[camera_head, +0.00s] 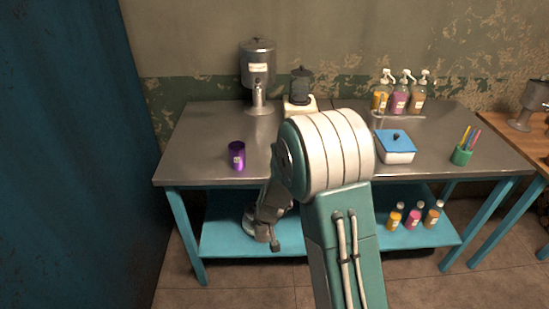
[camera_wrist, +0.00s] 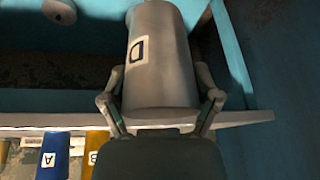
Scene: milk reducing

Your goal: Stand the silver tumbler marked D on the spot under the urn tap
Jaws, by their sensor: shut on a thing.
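The silver tumbler marked D (camera_wrist: 160,50) fills the middle of the wrist view, its letter label facing the camera. My gripper (camera_wrist: 159,88) has a finger on each side of it and is shut on it. In the head view my gripper (camera_head: 268,228) is low, in front of the lower shelf and below the tabletop; my arm hides part of this area. The silver urn (camera_head: 257,68) stands at the back left of the steel table (camera_head: 200,135), its tap (camera_head: 258,97) facing forward. The spot under the tap looks clear.
A purple tumbler (camera_head: 237,156) stands on the table's front left. A dark-topped appliance (camera_head: 300,88), pump bottles (camera_head: 401,95), a blue-lidded box (camera_head: 395,146) and a green pen cup (camera_head: 461,155) are also on top. Small bottles (camera_head: 413,219) stand on the teal shelf (camera_head: 225,238).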

